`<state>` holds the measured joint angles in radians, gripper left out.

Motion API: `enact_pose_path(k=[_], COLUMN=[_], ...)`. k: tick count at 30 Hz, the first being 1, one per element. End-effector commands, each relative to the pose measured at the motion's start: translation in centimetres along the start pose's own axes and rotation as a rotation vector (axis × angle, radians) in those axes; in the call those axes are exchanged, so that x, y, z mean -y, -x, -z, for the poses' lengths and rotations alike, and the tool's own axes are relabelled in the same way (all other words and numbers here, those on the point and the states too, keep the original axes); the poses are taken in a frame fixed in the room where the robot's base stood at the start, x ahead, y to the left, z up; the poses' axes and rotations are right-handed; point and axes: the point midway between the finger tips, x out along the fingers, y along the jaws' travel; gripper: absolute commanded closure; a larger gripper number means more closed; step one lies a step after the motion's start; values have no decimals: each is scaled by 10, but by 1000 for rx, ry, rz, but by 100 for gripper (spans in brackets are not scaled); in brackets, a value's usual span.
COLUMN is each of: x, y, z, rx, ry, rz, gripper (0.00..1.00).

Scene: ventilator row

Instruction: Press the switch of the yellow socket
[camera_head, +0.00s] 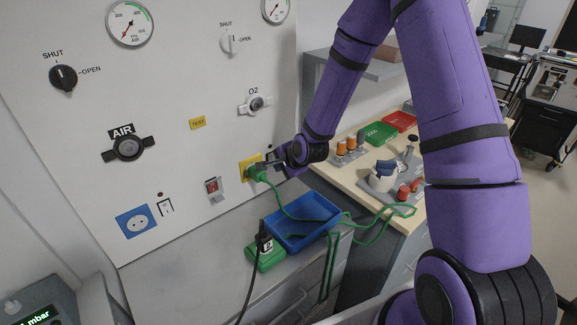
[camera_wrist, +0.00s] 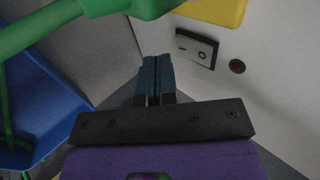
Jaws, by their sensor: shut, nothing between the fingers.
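The yellow socket (camera_head: 244,164) sits on the grey wall panel with a green plug (camera_head: 257,174) in it. In the wrist view the yellow plate (camera_wrist: 218,10) and the green plug (camera_wrist: 145,7) show at the top edge. A rocker switch (camera_wrist: 197,48) in a black frame, marked with a dash and a circle, is beside the plate, with a dark red lamp (camera_wrist: 237,66) next to it. My gripper (camera_head: 270,161) is at the socket's right; its blue fingertips (camera_wrist: 155,65) are together and empty, apart from the switch in the picture. In the head view my gripper hides this switch.
A green cable (camera_head: 295,215) hangs from the plug past a blue tray (camera_head: 312,208) below. A green box (camera_head: 262,256) with a black plug is beside the tray. A blue socket (camera_head: 127,226) and a red switch (camera_head: 213,187) are further left on the panel.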

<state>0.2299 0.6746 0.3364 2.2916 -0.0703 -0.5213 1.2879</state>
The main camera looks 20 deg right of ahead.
Motion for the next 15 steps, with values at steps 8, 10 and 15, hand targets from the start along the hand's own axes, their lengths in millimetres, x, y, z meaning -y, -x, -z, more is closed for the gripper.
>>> enact_pose_path(k=[8, 10, 15], x=[13, 14, 14], y=[-16, -17, -17], z=[0, 0, 0], rx=[0, 0, 0], ry=[0, -1, -1], rz=[-1, -1, -1], gripper=[100, 100, 100])
